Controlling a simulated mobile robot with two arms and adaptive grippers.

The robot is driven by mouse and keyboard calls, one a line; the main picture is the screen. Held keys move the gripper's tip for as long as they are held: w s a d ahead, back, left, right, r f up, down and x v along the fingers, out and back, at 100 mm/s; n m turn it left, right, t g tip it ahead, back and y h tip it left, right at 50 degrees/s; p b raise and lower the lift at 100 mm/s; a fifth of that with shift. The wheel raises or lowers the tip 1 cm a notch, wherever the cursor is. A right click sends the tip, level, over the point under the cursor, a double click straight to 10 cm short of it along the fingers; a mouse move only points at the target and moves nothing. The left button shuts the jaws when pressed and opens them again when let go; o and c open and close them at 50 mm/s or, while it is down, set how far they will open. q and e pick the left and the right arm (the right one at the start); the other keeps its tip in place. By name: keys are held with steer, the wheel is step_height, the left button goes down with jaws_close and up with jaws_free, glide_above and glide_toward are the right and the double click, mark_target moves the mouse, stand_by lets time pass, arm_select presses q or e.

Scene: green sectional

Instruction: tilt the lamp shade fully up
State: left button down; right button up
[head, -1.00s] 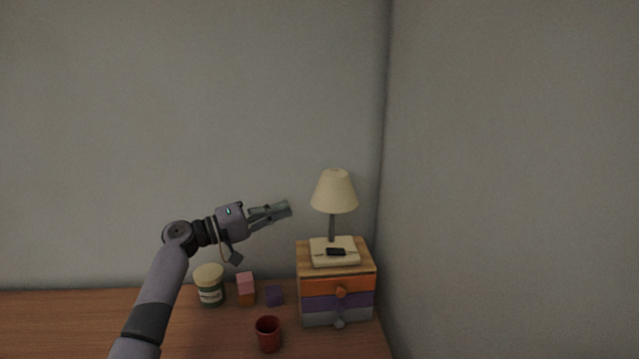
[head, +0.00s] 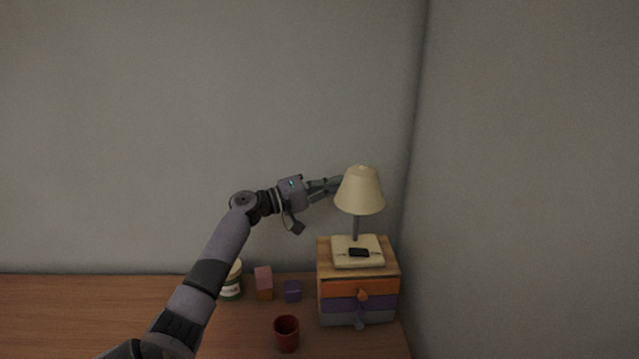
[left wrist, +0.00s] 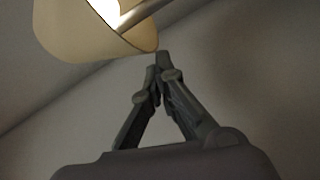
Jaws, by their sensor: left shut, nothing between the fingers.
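The lamp has a cream shade (head: 360,190) on a thin grey stem above a pale base (head: 345,257), on top of a small drawer unit. The shade looks roughly upright in the head view. My left gripper (head: 338,185) is shut and empty, with its fingertips close to the left side of the shade. In the left wrist view the fingertips (left wrist: 162,60) meet just beside the lower rim of the shade (left wrist: 75,35). I cannot tell whether they touch it. My right gripper is not in view.
The drawer unit (head: 358,288) stands at the right of the wooden desk (head: 90,315), near the wall corner. The desk's left side is clear.

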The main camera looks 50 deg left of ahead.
arm_select(q)
steer(key=d+n+p, duration=0.1)
steer(key=d+f+n+p, duration=0.1)
steer(key=n+p, duration=0.1)
steer(key=shift+s+f+g+y, duration=0.1)
steer(key=shift+f+g+y, duration=0.1)
steer(key=shift+g+y, duration=0.15)
stand_by(0.5)
stand_by(0.4)
